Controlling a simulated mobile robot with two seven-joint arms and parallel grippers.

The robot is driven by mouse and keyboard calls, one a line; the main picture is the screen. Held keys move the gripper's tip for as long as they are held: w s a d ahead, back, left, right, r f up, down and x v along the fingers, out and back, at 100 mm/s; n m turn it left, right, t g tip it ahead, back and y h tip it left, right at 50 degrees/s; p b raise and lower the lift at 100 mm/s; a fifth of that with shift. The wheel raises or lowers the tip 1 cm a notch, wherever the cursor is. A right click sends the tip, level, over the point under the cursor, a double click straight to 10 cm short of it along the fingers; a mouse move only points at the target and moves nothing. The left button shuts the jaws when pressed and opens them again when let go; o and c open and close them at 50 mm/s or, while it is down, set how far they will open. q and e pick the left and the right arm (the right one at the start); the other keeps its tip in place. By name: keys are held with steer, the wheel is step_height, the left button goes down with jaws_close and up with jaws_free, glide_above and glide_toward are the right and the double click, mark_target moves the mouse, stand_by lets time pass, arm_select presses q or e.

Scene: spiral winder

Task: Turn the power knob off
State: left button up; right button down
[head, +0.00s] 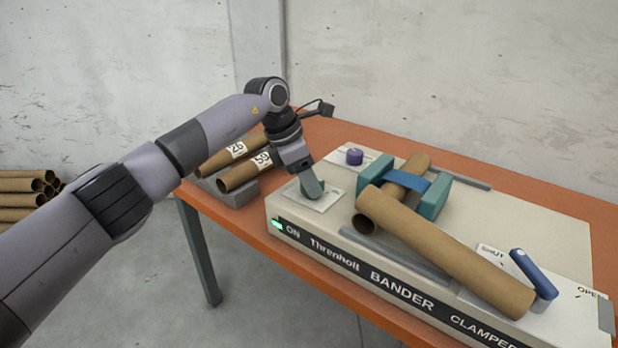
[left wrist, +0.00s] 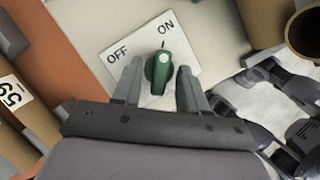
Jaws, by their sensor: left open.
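The green power knob (left wrist: 158,70) sits on a white plate (left wrist: 185,62) marked OFF and ON. Its white dot points up toward the ON label. My left gripper (left wrist: 157,78) is open, with one finger on each side of the knob; I cannot tell whether they touch it. In the head view, my left gripper (head: 308,180) points down at the white knob plate (head: 328,202) and hides much of the knob. My right gripper does not show.
The bander machine (head: 300,240) stands on an orange table (head: 225,205). A purple knob (head: 354,156) stands behind, and a blue lever (head: 533,272) at right. Labelled tubes (head: 240,178) lie left of the machine.

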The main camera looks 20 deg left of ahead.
arm_select(q)
jaws_close()
